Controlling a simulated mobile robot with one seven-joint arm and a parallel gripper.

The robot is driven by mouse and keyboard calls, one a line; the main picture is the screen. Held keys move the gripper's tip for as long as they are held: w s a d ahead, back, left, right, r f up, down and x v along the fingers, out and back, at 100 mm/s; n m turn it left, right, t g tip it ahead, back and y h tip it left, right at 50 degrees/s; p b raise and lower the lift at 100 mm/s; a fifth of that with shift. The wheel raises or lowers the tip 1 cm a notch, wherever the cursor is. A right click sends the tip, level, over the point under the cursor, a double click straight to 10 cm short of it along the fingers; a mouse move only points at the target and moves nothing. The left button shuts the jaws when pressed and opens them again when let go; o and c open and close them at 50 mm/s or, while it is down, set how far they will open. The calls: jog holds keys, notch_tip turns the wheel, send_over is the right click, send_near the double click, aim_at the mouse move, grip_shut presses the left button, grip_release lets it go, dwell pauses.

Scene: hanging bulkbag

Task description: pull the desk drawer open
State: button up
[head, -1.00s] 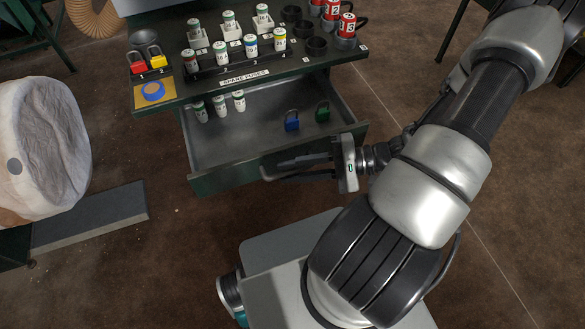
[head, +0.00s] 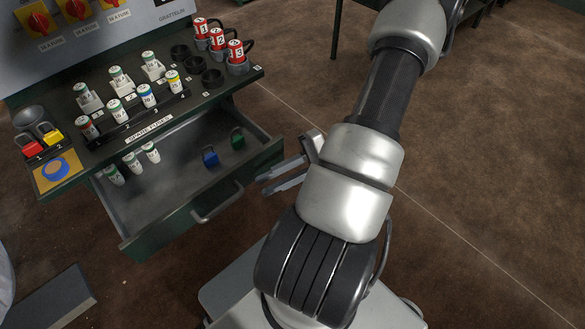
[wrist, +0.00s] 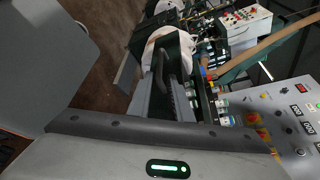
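The desk drawer (head: 172,190) is pulled out from under the desk top in the head view, its grey inside showing. Its bar handle (head: 217,203) is on the dark green front. My gripper (head: 263,185) is to the right of the handle, apart from it, near the drawer's right front corner. Its two fingers are spaced apart with nothing seen between them. Inside the drawer are white fuses (head: 132,163), a blue padlock (head: 210,157) and a green padlock (head: 237,139).
A grey panel with red switches stands behind. Brown floor (head: 470,150) is clear on the right.

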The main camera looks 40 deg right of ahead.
jog(key=v, duration=0.5)
jog(key=shift+d+r, duration=0.1)
jog(key=shift+d, duration=0.1)
dwell(0.3)
